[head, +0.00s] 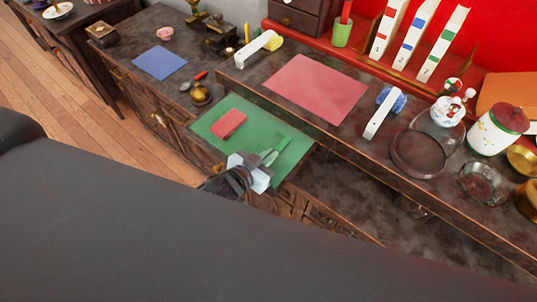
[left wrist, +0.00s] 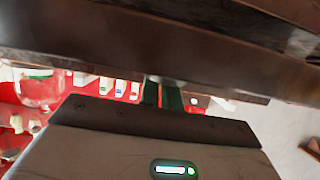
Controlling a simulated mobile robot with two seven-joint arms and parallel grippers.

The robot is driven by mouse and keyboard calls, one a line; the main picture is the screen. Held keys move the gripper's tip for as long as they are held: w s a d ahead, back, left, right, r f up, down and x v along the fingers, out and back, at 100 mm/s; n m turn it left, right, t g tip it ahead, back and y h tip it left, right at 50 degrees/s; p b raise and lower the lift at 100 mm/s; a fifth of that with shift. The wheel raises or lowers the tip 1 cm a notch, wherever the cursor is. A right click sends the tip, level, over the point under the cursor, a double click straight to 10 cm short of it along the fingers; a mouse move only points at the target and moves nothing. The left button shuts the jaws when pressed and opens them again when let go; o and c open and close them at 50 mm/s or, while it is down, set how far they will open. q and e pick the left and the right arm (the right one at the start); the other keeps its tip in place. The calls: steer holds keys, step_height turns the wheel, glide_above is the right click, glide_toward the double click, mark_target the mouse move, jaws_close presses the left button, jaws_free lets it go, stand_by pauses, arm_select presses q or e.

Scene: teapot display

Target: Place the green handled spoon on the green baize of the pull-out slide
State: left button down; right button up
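The green baize (head: 222,150) covers the pull-out slide, which sticks out from the front of the desk. My left gripper (head: 274,150) is low over the right part of the baize, its two greenish fingers pointing to the back right. In the left wrist view the fingers (left wrist: 162,95) stand side by side with a narrow gap, and I see nothing held between them. I cannot make out the green handled spoon for certain in either view; green on green near the fingers is hard to tell apart. My right gripper is out of view.
A pink mat (head: 315,89), a white clip-like piece (head: 380,115), a round dark tray (head: 417,155) and a lidded jar (head: 497,130) are on the desk top behind. A blue mat (head: 160,63) lies farther left.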

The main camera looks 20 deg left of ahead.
arm_select(q)
steer(key=shift+f, duration=0.15)
steer(key=c, duration=1.6)
jaws_free()
steer(key=shift+r, duration=0.3)
steer(key=v, duration=1.2)
steer(key=shift+f, duration=0.1)
steer(key=s+a+f+n+g+y, duration=0.2)
steer(key=s+f+g, duration=0.3)
steer(key=s+f, duration=1.1)
steer(key=s, duration=0.3)
steer(key=shift+s+a+f+y, duration=0.2)
steer(key=shift+a+f+y, duration=0.15)
steer(key=shift+y, duration=0.05)
